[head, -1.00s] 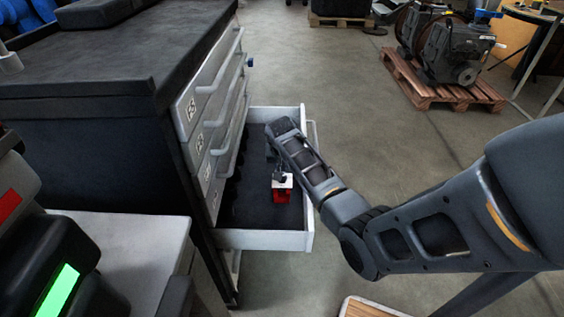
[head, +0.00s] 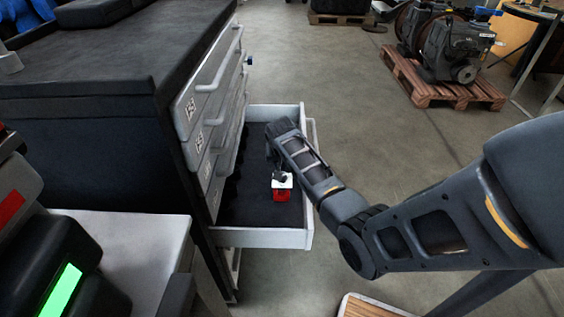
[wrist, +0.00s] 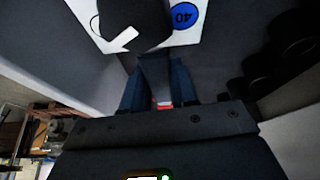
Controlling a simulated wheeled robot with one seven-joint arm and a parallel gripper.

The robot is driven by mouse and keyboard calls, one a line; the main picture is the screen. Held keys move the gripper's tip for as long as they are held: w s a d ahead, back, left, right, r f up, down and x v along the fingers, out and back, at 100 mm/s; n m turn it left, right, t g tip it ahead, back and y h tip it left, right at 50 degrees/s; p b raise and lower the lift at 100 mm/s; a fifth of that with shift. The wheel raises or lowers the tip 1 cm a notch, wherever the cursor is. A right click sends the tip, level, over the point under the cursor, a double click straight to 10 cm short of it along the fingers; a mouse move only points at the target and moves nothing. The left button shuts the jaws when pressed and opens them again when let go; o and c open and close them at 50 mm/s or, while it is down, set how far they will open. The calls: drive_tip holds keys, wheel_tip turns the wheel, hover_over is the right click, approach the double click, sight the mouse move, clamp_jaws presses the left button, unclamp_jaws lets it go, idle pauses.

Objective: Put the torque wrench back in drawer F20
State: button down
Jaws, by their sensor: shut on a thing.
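A lower drawer (head: 262,238) of the grey cabinet stands pulled open, with a dark lined floor. I cannot read its label. My gripper (wrist: 160,103) is inside the drawer space, mostly hidden behind my wrist in the head view. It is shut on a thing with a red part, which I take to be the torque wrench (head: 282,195). In the head view this shows as a small red body with a white top and a dark knob. The wrist view shows a white plate (wrist: 112,42) with a blue "40" mark and a black round part. I cannot tell whether it touches the drawer floor.
The closed drawer fronts (head: 197,140) with bar handles rise just left of the open drawer. The black cabinet top (head: 100,55) is above them. A light grey surface (head: 125,250) is at the lower left. A pallet (head: 440,90) with machines stands far right. Floor between is clear.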

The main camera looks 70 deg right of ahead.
drive_tip(key=shift+f+b, duration=0.85)
drive_tip(key=shift+f, duration=0.25)
drive_tip(key=c, duration=1.2)
unclamp_jaws()
drive_tip(key=shift+c, duration=0.2)
drive_tip(key=o, duration=0.4)
drive_tip(key=shift+o, duration=0.2)
